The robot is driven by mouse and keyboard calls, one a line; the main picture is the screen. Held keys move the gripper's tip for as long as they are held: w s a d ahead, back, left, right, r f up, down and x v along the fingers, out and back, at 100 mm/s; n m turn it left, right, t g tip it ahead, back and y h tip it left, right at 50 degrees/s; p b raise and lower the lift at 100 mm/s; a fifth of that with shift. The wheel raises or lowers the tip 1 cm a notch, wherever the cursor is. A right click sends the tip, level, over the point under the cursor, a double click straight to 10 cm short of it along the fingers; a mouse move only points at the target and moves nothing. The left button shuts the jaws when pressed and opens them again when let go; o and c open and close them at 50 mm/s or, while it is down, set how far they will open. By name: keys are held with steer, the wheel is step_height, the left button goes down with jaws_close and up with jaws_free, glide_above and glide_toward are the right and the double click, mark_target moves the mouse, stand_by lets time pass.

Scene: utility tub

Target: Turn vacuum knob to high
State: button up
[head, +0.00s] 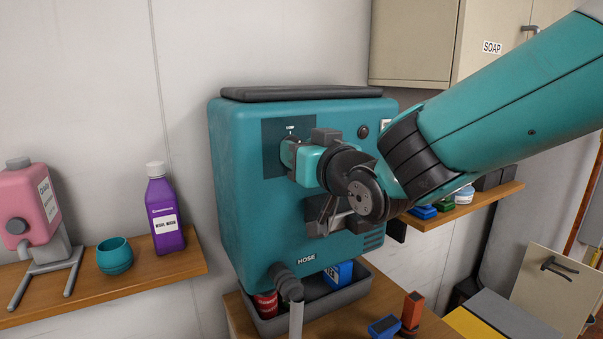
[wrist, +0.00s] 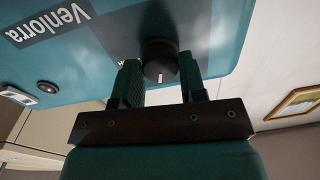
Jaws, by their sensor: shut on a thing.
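The vacuum is a teal box-shaped unit (head: 235,190) against the wall, with a dark panel (head: 271,140) on its front. My gripper (head: 290,155) is at this panel and hides the knob in the head view. In the wrist view the round black knob (wrist: 158,58) sits between the two fingers of my gripper (wrist: 160,76), which are shut on it. A short white mark on the knob points toward the gripper's palm in that view. The setting labels are mostly hidden; a bit of white lettering shows beside the left finger.
A hose (head: 296,315) leaves the unit's lower front above a grey tray (head: 268,325). A left shelf (head: 125,285) holds a pink dispenser (head: 40,205), a teal cup (head: 114,257) and a purple bottle (head: 163,210). A soap cabinet (head: 415,45) hangs at upper right.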

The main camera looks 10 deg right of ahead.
steer(key=shift+f+m+t+h+b, duration=0.1)
steer(key=shift+m+t+h+b, duration=0.25)
steer(key=shift+m+b, duration=8.4)
steer(key=shift+n+b, duration=0.85)
steer(key=shift+b, duration=0.3)
steer(key=o, duration=0.9)
steer(key=shift+o, duration=0.2)
steer(key=shift+s, duration=0.1)
